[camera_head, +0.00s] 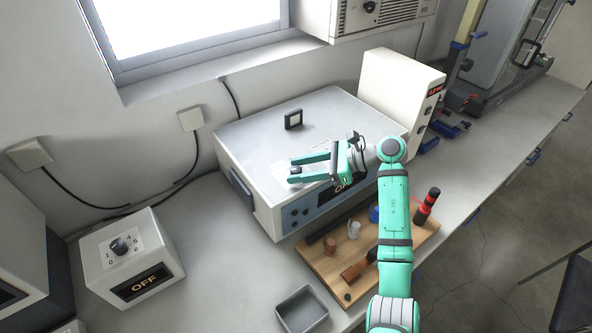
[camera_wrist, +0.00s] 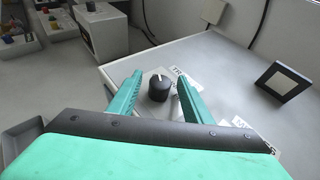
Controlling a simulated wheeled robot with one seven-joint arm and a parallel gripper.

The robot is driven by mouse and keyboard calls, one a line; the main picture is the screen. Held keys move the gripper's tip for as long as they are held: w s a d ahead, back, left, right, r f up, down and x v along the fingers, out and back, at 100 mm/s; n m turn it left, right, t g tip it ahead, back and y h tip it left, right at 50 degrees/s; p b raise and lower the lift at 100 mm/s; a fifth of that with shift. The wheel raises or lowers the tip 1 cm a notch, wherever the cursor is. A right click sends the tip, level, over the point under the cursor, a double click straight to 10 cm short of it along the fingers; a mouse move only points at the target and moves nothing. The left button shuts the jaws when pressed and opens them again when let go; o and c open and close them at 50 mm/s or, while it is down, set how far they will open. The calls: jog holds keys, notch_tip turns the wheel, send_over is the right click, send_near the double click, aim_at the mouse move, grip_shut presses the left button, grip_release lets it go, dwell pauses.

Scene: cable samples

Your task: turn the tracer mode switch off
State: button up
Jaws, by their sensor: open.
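A black rotary knob (camera_wrist: 158,88) with a pale pointer mark stands on the top of the large grey instrument (camera_head: 262,127). In the wrist view it sits between the fingers of my gripper (camera_wrist: 159,82), with a gap on both sides. In the head view my gripper (camera_head: 291,175) is open and empty, above the front part of the instrument top, and the knob cannot be made out there. A dark display (camera_head: 343,187) on the instrument's front is partly hidden by my gripper; its text is only partly visible.
A white box (camera_head: 148,283) at left has a numbered dial (camera_head: 119,246) and a display reading OFF. A black-framed square (camera_head: 293,119) stands up on the instrument top. A wooden board (camera_head: 325,270) with small items and an empty grey tray (camera_head: 302,309) lie in front.

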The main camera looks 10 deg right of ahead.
jog(key=v, duration=0.9)
jog(key=shift+d, duration=0.2)
